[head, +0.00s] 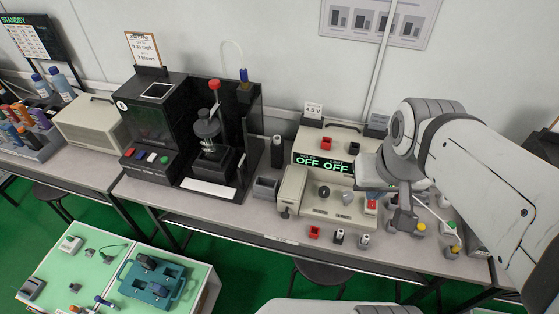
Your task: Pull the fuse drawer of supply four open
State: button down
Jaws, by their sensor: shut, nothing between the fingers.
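A beige power supply (318,196) stands on the bench right of centre, its display (323,164) reading OFF OFF. A card reading about 4.5 V stands behind it. Its front has knobs and a red switch (371,206) at the lower right. A beige part (289,190) juts out at its left front; I cannot tell whether this is the fuse drawer. No number four is readable. My gripper (390,196) is shut and empty near the supply's right front corner. My arm and gripper hide that side. I cannot tell whether it touches the supply.
Red, black and grey small parts (315,232) lie before the supply. Yellow-topped pieces and leads (453,250) are right of my gripper. A black tester with a press (207,130) and a small grey bin (265,187) stand left. A green-topped table (95,268) is at lower left.

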aim_at(288, 207)
jog(key=z, duration=0.8)
jog(key=k, duration=1.35)
jog(key=u, duration=0.4)
jog(key=i, duration=1)
jog(key=u, duration=0.05)
